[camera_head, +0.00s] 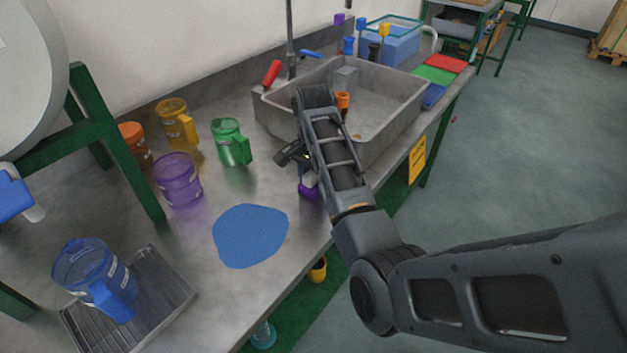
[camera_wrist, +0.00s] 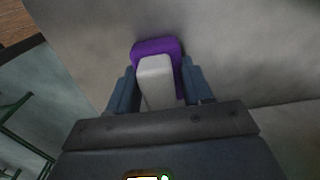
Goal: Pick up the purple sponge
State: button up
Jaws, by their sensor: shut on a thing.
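The purple sponge (camera_wrist: 157,46) shows in the wrist view, with a white block-like part (camera_wrist: 156,80) on top of it. My gripper (camera_wrist: 155,88) has a dark finger on each side of the white part and is shut on it. In the head view, the purple sponge (camera_head: 308,191) is a small purple patch near the front edge of the table, mostly hidden under my gripper (camera_head: 306,180). I cannot tell whether the sponge touches the table.
A grey sink (camera_head: 405,85) stands behind my arm. A blue flat patch (camera_head: 250,236) lies on the table (camera_head: 215,300) to the left. Green (camera_head: 228,145), purple (camera_head: 176,182) and yellow (camera_head: 172,122) jugs stand farther left. A blue jug (camera_head: 85,270) stands on a ribbed tray (camera_head: 165,285).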

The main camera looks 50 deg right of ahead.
notch_tip(320, 180, up, 10)
jog(key=p, duration=0.4)
